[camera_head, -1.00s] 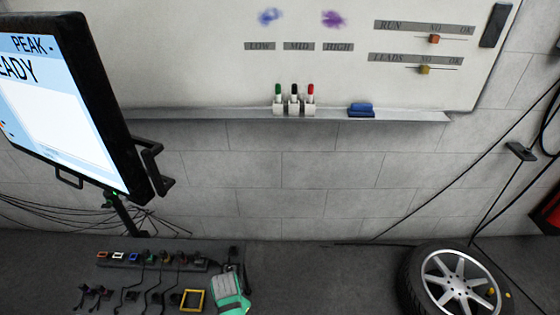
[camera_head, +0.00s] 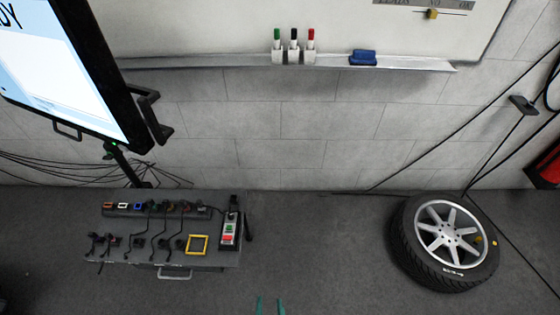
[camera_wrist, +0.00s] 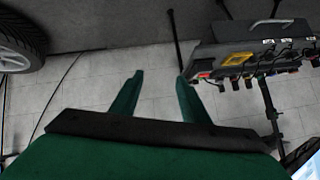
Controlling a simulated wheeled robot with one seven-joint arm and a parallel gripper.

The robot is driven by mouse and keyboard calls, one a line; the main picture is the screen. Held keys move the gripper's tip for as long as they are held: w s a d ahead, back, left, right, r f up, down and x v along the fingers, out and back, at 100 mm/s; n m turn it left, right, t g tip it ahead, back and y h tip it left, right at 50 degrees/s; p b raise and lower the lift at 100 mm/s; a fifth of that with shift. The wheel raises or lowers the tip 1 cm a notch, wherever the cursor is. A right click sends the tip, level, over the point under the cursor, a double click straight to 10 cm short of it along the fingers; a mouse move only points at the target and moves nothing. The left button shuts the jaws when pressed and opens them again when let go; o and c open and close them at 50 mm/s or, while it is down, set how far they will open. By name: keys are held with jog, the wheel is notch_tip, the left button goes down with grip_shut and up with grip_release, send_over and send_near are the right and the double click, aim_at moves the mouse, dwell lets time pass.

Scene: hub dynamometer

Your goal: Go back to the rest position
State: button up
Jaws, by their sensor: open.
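My gripper (camera_head: 269,306) shows only its two green fingertips at the bottom edge of the head view, over bare floor. In the wrist view my gripper (camera_wrist: 158,92) has its two green fingers spread apart with nothing between them. It is right of the small dark cart (camera_head: 140,262) and apart from it in the head view. The rest of my arm is hidden below the frame.
The cart carries cables, a yellow frame (camera_head: 198,244) and a control box with green and red buttons (camera_head: 229,231). A wheel (camera_head: 446,242) lies at right. A monitor (camera_head: 60,75) stands at left. A whiteboard ledge (camera_head: 200,61) holds markers. Floor between cart and wheel is clear.

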jog(key=s+d+r+t, duration=0.1)
jog(key=s+r, duration=0.2)
jog(key=r, duration=0.4)
jog(key=s+d+r+n+t, duration=0.1)
jog(key=s+r+t, duration=0.1)
jog(key=s+r, duration=0.2)
jog(key=s+d+r+n+t+h, duration=0.1)
jog(key=s+r, duration=0.3)
jog(key=r, duration=0.7)
jog(key=shift+s+d+t, duration=0.15)
jog(key=shift+s+t, duration=0.05)
jog(key=shift+t, duration=0.5)
jog(key=shift+r, duration=0.1)
jog(key=shift+c, duration=0.4)
